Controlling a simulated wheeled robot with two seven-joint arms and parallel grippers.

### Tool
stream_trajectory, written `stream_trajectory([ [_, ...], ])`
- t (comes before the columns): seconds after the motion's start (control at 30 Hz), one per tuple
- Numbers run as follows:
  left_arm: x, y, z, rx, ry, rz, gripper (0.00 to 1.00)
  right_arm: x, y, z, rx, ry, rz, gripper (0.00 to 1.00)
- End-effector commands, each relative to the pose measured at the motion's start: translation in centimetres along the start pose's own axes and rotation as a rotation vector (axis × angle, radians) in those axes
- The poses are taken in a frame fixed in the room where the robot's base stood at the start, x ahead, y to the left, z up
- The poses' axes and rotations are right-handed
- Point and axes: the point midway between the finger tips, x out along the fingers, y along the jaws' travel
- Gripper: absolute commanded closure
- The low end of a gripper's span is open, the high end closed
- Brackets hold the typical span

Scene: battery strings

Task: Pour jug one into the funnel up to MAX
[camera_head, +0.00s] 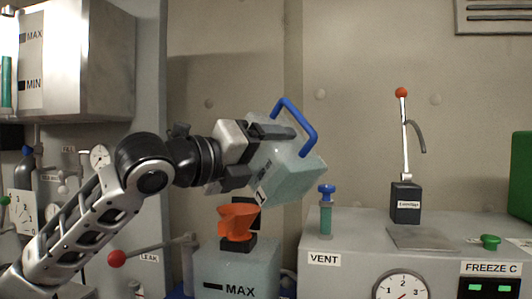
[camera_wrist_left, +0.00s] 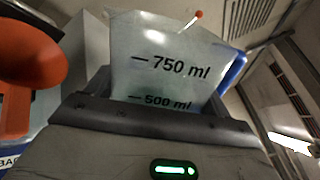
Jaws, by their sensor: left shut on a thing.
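Jug one (camera_head: 290,177), pale and translucent with a blue handle (camera_head: 296,122) and a "1" label, is held tilted in the air. My left gripper (camera_head: 258,158) is shut on it. The wrist view shows the jug (camera_wrist_left: 165,60) close up between the jaws, with 750 ml and 500 ml marks. The orange funnel (camera_head: 237,222) stands below and a little left of the jug, on a tank (camera_head: 235,262) marked MAX. The funnel (camera_wrist_left: 35,60) is at the left of the wrist view. No liquid stream shows; I cannot tell the tank's level. My right gripper is out of view.
A grey cabinet (camera_head: 345,245) marked VENT stands right of the tank, with a blue-topped valve (camera_head: 326,208), a red-knobbed lever (camera_head: 402,135) and a gauge (camera_head: 400,287). A red-knobbed LEAK lever (camera_head: 150,252) is left of the funnel. A metal box (camera_head: 85,60) hangs upper left.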

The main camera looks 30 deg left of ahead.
Motion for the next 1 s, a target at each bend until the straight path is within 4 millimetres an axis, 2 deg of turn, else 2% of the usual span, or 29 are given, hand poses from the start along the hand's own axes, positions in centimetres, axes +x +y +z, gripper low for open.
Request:
stream_trajectory([
  [0.03, -0.1, 0.9, -1.0, 0.098, -0.003, -0.002, 0.55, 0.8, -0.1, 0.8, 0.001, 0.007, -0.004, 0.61],
  [0.23, -0.1, 2.2, -2.9, 0.494, -0.004, -0.002, 0.55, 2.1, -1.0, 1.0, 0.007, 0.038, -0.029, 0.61],
  [0.27, -0.1, 1.9, -2.9, 0.546, -0.004, -0.002, 0.55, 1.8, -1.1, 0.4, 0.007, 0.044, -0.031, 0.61],
  [0.3, -0.1, 0.3, -1.9, 0.586, -0.002, 0.0, 0.55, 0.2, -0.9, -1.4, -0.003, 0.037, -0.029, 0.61],
  [0.4, -0.1, -0.6, -2.1, 0.677, 0.0, 0.001, 0.55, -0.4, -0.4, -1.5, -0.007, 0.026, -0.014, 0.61],
  [0.63, 0.0, -1.5, -2.6, 0.801, -0.002, 0.001, 0.55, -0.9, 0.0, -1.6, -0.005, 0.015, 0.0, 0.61],
  [1.0, 0.0, -1.4, -2.9, 0.819, -0.002, 0.0, 0.55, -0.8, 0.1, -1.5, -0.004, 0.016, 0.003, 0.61],
])
